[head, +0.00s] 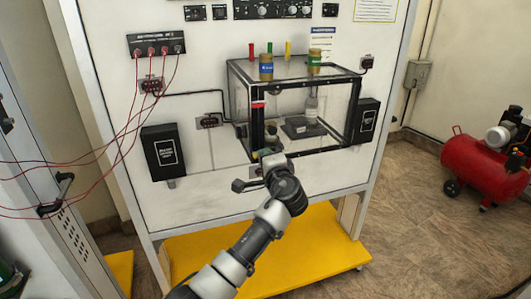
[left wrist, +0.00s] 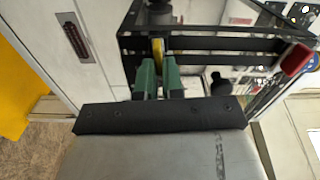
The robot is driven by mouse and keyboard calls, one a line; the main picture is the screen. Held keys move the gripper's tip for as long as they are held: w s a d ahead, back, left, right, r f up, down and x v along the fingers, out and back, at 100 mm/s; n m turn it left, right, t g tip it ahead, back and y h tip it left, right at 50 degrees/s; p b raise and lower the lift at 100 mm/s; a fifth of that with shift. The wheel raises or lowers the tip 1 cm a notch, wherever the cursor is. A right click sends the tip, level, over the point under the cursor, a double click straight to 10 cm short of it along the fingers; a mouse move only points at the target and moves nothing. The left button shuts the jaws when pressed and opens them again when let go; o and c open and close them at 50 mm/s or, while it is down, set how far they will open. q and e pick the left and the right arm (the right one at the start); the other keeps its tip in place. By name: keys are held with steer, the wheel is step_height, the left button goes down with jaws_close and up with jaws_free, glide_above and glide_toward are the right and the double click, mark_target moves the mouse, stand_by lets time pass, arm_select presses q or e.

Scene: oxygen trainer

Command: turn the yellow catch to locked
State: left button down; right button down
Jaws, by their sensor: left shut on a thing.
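The yellow catch (left wrist: 158,47) shows in the left wrist view as a narrow yellow strip on the black frame of the clear box (head: 336,71). My left gripper (left wrist: 158,70) has its two green fingers closed on either side of the catch. I cannot tell whether the catch is at locked. My right gripper is not in view.
Jars, such as the blue-labelled one (head: 266,68), stand on the box top. A bottle (head: 311,105) is inside it. Black boxes (head: 164,151) flank it on the white panel. Red cables (head: 118,133) hang at the left. A red compressor (head: 482,167) stands on the right floor.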

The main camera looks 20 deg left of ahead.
arm_select(q)
steer(key=shift+f+m, duration=0.15)
steer(key=shift+m, duration=0.35)
steer(key=c, duration=1.3)
jaws_free()
steer(key=shift+o, duration=0.2)
steer(key=b+v, duration=0.2)
steer(key=v, duration=0.9)
steer(key=shift+w, duration=0.15)
